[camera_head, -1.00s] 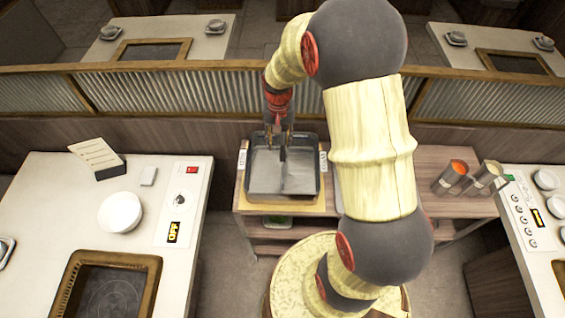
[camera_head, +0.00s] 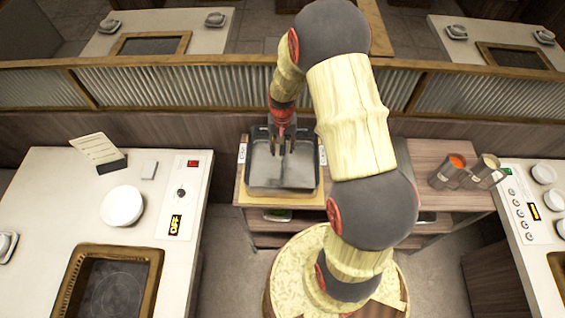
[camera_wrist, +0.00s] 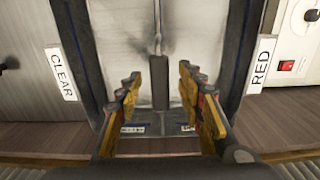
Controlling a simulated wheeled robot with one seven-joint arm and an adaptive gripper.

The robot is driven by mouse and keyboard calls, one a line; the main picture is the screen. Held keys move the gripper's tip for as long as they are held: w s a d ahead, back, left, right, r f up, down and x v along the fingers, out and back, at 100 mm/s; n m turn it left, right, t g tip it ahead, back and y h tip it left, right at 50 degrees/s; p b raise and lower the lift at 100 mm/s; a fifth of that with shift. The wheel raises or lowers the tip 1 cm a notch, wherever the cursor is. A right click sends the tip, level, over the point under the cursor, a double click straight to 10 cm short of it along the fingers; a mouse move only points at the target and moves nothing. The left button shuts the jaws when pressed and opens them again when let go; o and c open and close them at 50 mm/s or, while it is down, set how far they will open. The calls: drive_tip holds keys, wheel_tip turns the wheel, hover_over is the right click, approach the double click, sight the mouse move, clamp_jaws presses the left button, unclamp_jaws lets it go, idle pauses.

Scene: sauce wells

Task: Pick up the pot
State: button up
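The pot (camera_head: 283,189) is a grey, rectangular metal pan with two wells split by a divider. It sits on a wooden board on the low cart. In the wrist view the pot (camera_wrist: 122,60) lies between a CLEAR label (camera_wrist: 61,75) and a RED label (camera_wrist: 262,62). My gripper (camera_head: 278,151) is over the pot's far part, pointing down. In the wrist view my gripper (camera_wrist: 160,92) is open, with a finger on each side of a dark upright piece (camera_wrist: 160,92) at the divider's end. I cannot tell whether the fingers touch it.
A white table (camera_head: 60,190) with a bowl (camera_head: 122,206) and a control panel stands at left. Two metal jugs (camera_head: 448,172) with orange and pale contents stand on the cart's right. A corrugated partition (camera_head: 180,88) runs behind. Another white counter (camera_head: 540,255) is at right.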

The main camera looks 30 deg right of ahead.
drive_tip(key=shift+c, duration=0.8)
drive_tip(key=c, duration=0.7)
clamp_jaws()
drive_tip(key=shift+w+r, duration=0.1)
